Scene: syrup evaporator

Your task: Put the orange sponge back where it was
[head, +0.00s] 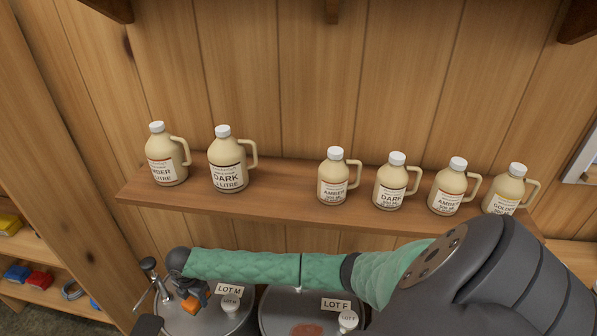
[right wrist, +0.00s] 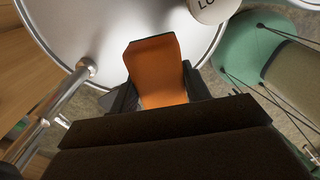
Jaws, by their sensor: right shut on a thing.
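The orange sponge (right wrist: 153,65) is between the fingers of my right gripper (right wrist: 160,92) in the right wrist view. The gripper is shut on it, and part of the sponge sticks out past the fingers above a round grey metal lid. My left gripper is in neither view. The sponge's original place cannot be told from these frames.
The LOT M drum (head: 205,318) and LOT F drum (head: 285,312) stand below a wooden shelf (head: 280,207) with several jugs. A metal tap (head: 150,268) rises left of the gripper. A left side shelf (head: 50,298) holds red, blue and yellow items.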

